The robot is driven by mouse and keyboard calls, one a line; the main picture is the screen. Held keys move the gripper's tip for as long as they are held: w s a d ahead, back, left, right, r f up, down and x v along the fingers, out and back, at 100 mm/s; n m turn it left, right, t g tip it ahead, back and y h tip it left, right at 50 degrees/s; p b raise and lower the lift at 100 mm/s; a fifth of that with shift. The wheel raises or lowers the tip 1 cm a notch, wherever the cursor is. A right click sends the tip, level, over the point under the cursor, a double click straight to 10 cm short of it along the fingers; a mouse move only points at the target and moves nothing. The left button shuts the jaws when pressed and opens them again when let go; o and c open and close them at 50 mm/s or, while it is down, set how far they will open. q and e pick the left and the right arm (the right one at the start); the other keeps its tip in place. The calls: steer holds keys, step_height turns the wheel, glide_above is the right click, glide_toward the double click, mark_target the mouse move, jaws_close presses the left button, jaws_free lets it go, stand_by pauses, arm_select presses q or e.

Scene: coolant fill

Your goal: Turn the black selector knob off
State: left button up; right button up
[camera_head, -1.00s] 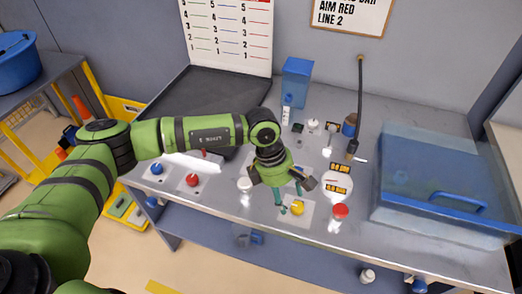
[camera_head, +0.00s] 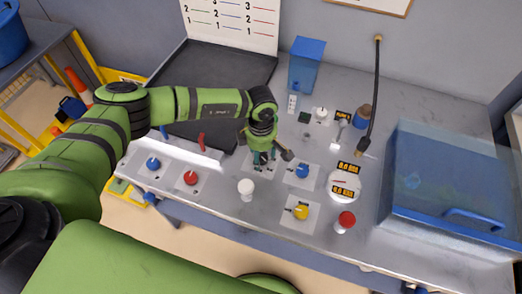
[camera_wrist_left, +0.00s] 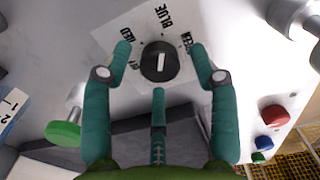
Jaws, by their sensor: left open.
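The black selector knob (camera_wrist_left: 160,62) shows in the left wrist view on a white plate with RED, BLUE and GREEN labels and one partly covered label. The knob's white mark stands upright in that picture; I cannot tell which label it selects. My left gripper (camera_wrist_left: 165,75) is open, its teal fingers on either side of the knob, with no clear contact. My right gripper is not in view.
A blue knob (camera_head: 302,170) is close to the gripper's right, and a yellow knob (camera_head: 301,212) is nearer the front. A white cylinder (camera_head: 246,188) stands in front.

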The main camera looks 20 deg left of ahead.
arm_select(q)
steer(key=shift+s, duration=0.1)
steer(key=c, duration=1.1)
steer(key=shift+c, duration=0.2)
steer(key=shift+f+n+b, duration=0.15)
steer(key=shift+n+b, duration=0.45)
steer(key=shift+n, duration=0.2)
steer(key=shift+f+n+b, duration=0.1)
steer(key=shift+n+b, duration=0.3)
steer(key=shift+n, duration=0.3)
steer(key=n+b, duration=0.2)
steer(key=n, duration=0.2)
steer(key=shift+n, duration=0.3)
steer(key=n+b, duration=0.2)
steer(key=n, duration=0.2)
steer(key=shift+s+n+b, duration=0.1)
steer(key=shift+n+b, duration=0.2)
steer(key=shift+b, duration=0.05)
steer(key=n+b, duration=0.2)
steer(key=n, duration=0.4)
steer(key=shift+s+d+b, duration=0.1)
steer(key=shift+b, duration=0.3)
steer(key=n+b, duration=0.1)
steer(key=n, duration=0.4)
steer(key=shift+d+n+b, duration=0.15)
steer(key=shift+n+b, duration=0.15)
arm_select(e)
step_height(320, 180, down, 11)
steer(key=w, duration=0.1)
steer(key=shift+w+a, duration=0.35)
